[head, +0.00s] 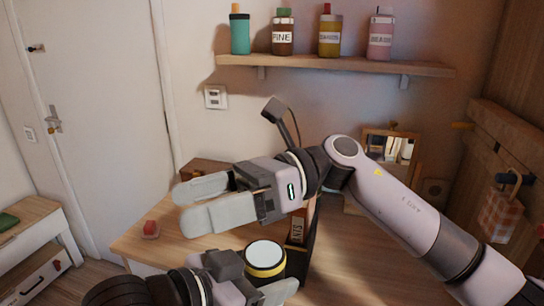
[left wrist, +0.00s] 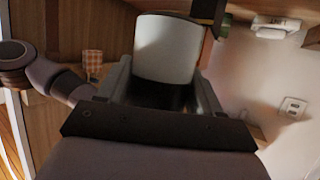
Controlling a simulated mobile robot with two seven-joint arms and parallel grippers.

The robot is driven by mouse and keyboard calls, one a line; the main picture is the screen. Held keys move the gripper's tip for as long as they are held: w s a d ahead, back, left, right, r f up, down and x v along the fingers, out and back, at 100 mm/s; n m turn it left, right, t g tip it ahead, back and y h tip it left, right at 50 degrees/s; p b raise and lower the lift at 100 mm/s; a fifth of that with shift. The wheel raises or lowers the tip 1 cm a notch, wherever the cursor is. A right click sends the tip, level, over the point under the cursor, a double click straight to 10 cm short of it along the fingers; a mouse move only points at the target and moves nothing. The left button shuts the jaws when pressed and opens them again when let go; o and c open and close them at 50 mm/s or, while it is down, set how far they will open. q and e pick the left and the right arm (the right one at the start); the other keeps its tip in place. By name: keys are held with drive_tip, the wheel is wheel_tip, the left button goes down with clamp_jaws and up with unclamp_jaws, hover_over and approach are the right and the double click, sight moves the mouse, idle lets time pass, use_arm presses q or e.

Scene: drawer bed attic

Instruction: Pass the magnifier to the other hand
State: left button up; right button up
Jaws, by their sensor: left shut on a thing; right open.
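The magnifier (head: 265,254) looks like a round black body with a yellow band and a pale disc on top, low in the middle of the head view. My left gripper (head: 268,287) is shut on it from below; its fingers are partly cut off by the frame's lower edge. In the left wrist view a pale, rounded piece (left wrist: 167,50) sits between the left fingers; it seems to be part of the held thing. My right gripper (head: 203,203) is open and empty, pointing left, above and to the left of the magnifier and apart from it in the picture.
A wooden desk (head: 160,250) lies below the grippers, with a small red object (head: 150,229) on its left part. An upright book (head: 298,228) stands just right of the magnifier in the picture. A wall shelf (head: 330,65) with several bottles is above.

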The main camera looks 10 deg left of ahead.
drive_tip(key=n+t+h, duration=0.1)
drive_tip(key=n+h, duration=0.1)
drive_tip(key=h, duration=0.1)
drive_tip(key=n+t+h, duration=0.2)
drive_tip(key=t+h, duration=0.6)
drive_tip(key=h, duration=0.2)
approach(261, 252)
drive_tip(key=f, duration=0.5)
drive_tip(key=a+f, duration=0.1)
drive_tip(key=f, duration=0.2)
drive_tip(key=shift+s+f, duration=0.15)
drive_tip(key=shift+s, duration=0.25)
drive_tip(key=c, duration=1.2)
use_arm(q)
drive_tip(key=o, duration=1.2)
